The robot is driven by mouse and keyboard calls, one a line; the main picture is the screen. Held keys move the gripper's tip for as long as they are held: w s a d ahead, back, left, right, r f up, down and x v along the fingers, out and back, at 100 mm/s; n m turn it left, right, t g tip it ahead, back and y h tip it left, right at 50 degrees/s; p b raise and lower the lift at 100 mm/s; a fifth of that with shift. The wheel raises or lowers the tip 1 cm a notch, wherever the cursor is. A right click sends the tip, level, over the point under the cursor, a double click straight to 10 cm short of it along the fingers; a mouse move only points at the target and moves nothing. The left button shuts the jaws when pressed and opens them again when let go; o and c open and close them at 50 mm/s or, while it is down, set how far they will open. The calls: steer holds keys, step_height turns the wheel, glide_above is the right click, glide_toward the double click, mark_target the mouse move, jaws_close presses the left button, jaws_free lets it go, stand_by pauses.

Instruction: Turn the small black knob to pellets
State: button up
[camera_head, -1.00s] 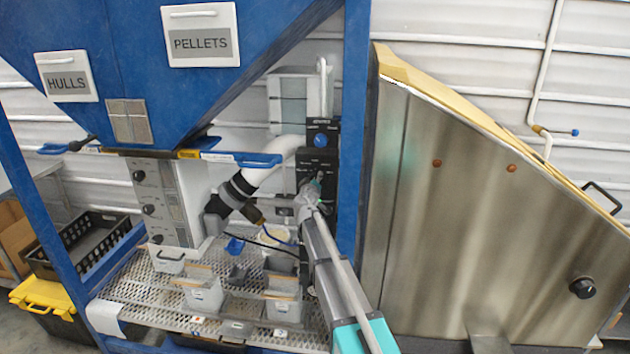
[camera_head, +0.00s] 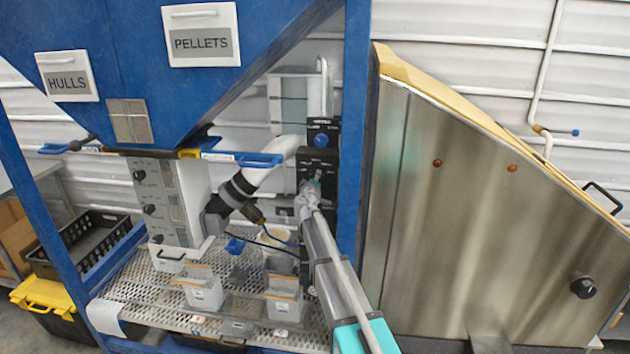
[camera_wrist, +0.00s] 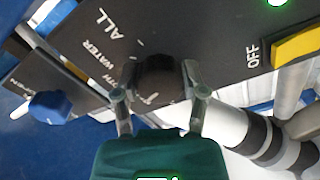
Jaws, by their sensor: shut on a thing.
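The small black knob (camera_wrist: 160,78) sits on a black panel (camera_wrist: 85,40) in the wrist view. White lettering around it reads ALL and WITH WATER; another label beside the knob is partly covered and I cannot read it. My gripper (camera_wrist: 160,100) has one finger on each side of the knob and is shut on it. In the head view my gripper (camera_head: 312,188) reaches the black panel on the blue frame's post and hides the knob there. Which label the knob points to cannot be told.
A blue knob (camera_wrist: 50,107) is on a neighbouring panel, also in the head view (camera_head: 321,140). A yellow switch (camera_wrist: 298,42) marked OFF lies to the right. A white pipe (camera_head: 268,172) runs left of my gripper. A steel cabinet (camera_head: 480,220) stands right.

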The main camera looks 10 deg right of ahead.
steer(key=n, duration=0.6)
steer(key=shift+w+n, duration=0.1)
steer(key=shift+n, duration=0.2)
steer(key=n, duration=0.5)
steer(key=shift+a+n, duration=0.1)
steer(key=shift+n, duration=0.2)
steer(key=o, duration=1.1)
steer(key=shift+o, duration=0.2)
steer(key=shift+m, duration=0.4)
